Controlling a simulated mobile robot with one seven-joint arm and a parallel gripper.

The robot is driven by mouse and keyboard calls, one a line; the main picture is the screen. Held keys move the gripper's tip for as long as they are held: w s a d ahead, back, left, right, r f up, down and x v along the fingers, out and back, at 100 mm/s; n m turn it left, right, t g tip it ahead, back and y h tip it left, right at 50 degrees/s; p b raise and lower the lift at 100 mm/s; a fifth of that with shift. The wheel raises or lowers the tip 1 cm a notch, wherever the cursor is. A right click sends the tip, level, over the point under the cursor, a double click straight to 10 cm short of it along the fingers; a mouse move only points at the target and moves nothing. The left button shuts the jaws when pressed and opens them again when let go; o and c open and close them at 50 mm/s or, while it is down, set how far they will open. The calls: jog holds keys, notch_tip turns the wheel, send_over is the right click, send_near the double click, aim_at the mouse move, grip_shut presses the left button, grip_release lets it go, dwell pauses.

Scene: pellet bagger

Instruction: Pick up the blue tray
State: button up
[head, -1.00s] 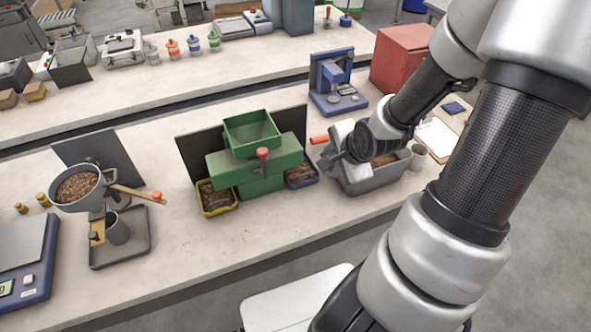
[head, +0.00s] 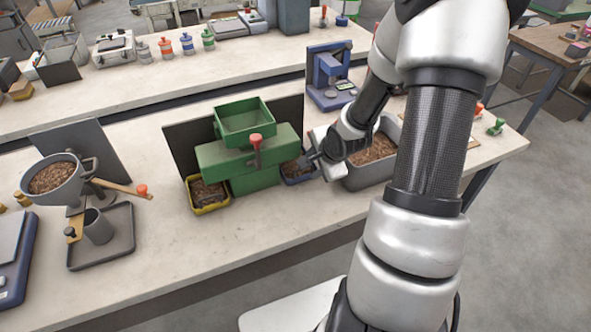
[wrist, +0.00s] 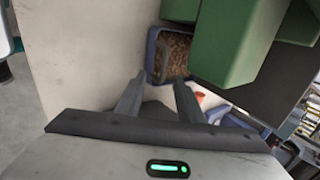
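The blue tray (head: 297,181) is a small open tray of brown pellets, just right of the green machine (head: 242,160). In the wrist view the blue tray (wrist: 151,62) lies beyond my fingertips, beside the green machine. My gripper (head: 313,160) is at the tray's right side in the head view and hides part of it. In the wrist view my gripper (wrist: 160,86) has its two fingers apart, with nothing seen held between them. The fingertips point at the tray's near end. I cannot tell whether they touch it.
A large grey bin of pellets (head: 362,179) stands close right of my gripper. A yellow tray (head: 211,209) sits at the machine's left. A dark upright panel (head: 176,143) stands behind the machine. The bench (head: 255,225) is clear in front.

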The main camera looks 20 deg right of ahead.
jog(key=shift+w+f, duration=0.1)
jog(key=shift+f, duration=0.05)
grip_shut()
dwell(1.4)
